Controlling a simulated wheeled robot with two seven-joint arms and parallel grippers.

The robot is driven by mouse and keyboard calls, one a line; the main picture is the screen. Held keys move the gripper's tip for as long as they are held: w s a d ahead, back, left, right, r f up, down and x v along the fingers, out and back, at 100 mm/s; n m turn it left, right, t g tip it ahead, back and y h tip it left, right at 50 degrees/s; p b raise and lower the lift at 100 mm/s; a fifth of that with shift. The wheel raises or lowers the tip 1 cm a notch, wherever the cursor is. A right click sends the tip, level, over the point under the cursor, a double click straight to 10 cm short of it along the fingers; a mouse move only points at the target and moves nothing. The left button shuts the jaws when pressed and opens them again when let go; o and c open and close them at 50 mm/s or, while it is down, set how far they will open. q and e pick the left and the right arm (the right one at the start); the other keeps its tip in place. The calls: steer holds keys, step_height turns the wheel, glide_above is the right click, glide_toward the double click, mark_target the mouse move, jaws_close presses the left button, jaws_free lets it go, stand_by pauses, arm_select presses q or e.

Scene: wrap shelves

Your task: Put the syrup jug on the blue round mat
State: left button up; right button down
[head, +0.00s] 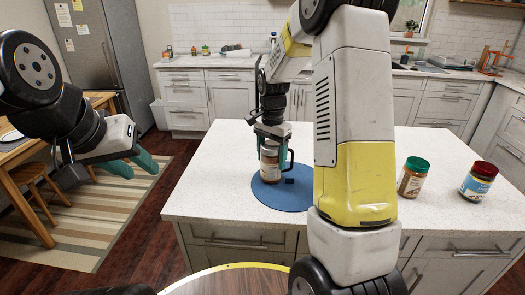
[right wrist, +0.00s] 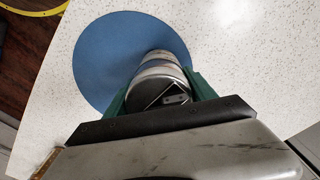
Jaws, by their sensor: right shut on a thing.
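The syrup jug (head: 269,164) is a small amber and white jug with a dark handle. It stands upright on, or just above, the blue round mat (head: 262,196) on the white island; I cannot tell whether its base touches. My right gripper (head: 271,138) is shut on the jug from above. In the right wrist view the jug (right wrist: 157,72) is between the green fingers, over the mat (right wrist: 105,55). My left gripper (head: 138,166) is at the far left, away from the island, with its green fingers apart and nothing between them.
A jar with a green lid (head: 413,178) and a jar with a dark red lid (head: 479,182) stand on the right of the island (head: 215,165). My right arm hides the middle of the countertop. The left part of the countertop is clear.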

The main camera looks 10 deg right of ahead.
steer(key=shift+c, duration=1.5)
jaws_free()
steer(key=shift+f, duration=0.1)
step_height(320, 180, up, 12)
steer(key=shift+r, duration=0.1)
steer(key=s+a+r+n+t, duration=0.1)
steer(key=s+n+t, duration=0.1)
steer(key=s, duration=0.6)
steer(key=s+r+n+t+y, duration=0.1)
steer(key=s+r+n+t, duration=0.1)
steer(key=s+n, duration=0.3)
steer(key=s+a+r+n+t+y, duration=0.1)
steer(key=s+r+n+t, duration=0.1)
steer(key=s, duration=0.9)
steer(key=shift+a+r+n, duration=0.25)
steer(key=shift+a+n, duration=0.1)
steer(key=shift+n, duration=0.45)
